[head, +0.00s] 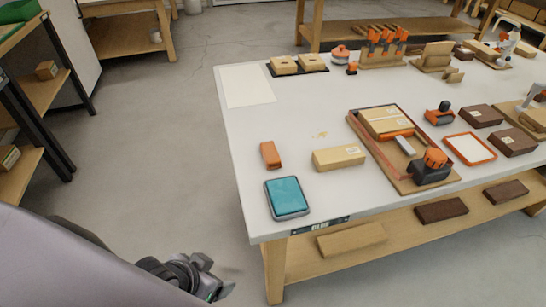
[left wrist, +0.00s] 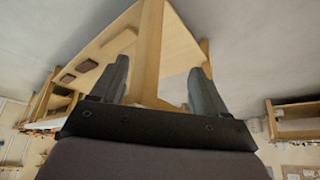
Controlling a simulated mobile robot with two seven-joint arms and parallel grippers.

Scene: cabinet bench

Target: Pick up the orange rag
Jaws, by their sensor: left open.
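A small orange item (head: 270,154), which looks like the folded orange rag, lies on the white bench top near its left edge. It is behind a teal pad in a grey tray and left of a tan box. My left gripper (head: 216,283) is low, in front of the bench's near left corner, well apart from the rag. In the left wrist view its two fingers (left wrist: 160,78) are spread and empty, with a wooden bench leg showing beyond them. The rag is not visible in that view. My right gripper is not in view.
The teal pad (head: 287,196) lies at the near left corner. The tan box (head: 338,158) and a wooden tray (head: 407,182) with a boxed item and tools are to the right. The bench's lower shelf (head: 300,256) juts out below. A dark-framed shelf rack (head: 38,110) stands left; grey floor between is clear.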

